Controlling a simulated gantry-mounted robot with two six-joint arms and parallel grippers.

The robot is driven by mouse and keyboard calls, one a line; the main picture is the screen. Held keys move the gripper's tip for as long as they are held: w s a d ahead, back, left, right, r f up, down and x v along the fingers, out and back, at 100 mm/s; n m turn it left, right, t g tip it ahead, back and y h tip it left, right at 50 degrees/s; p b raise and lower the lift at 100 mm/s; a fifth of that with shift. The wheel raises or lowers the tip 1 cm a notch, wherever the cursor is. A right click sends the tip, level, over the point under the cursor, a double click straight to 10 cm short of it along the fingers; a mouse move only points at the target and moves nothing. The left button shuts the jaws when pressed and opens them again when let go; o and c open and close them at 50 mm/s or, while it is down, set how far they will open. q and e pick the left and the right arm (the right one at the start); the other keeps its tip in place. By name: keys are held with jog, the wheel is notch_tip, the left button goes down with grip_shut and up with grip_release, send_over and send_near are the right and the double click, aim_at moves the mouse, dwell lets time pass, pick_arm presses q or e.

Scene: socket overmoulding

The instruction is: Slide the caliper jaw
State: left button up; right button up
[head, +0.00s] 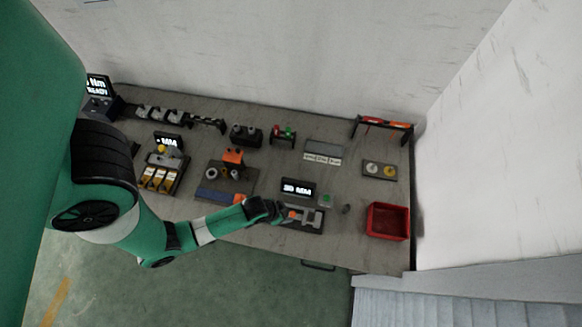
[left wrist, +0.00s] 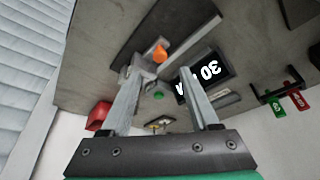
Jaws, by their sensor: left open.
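The grey caliper (head: 307,217) lies on a dark base plate at the front edge of the bench, below a black display (head: 297,187) reading 30 MM. An orange part (left wrist: 160,53) sits at the caliper, and the display (left wrist: 206,72) also shows in the left wrist view. My left gripper (head: 283,211) is at the caliper's left end in the head view. In the left wrist view its two fingers (left wrist: 165,72) are apart, with the orange part just beyond the tips. Contact with the jaw cannot be told. My right gripper is not seen.
A red bin (head: 388,221) stands right of the caliper, with a green button (head: 326,200) and a small round part (head: 346,209) between. A fixture with an orange block (head: 233,156) is at the left. Bare bench lies around the round part.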

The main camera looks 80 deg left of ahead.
aim_at(292, 214)
pick_arm(q)
jog(key=b+x, duration=0.3)
jog(key=x, duration=0.4)
jog(key=shift+w+f, duration=0.15)
jog(key=shift+f, duration=0.15)
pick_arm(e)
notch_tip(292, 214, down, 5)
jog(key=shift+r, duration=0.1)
pick_arm(q)
grip_shut()
dwell(0.6)
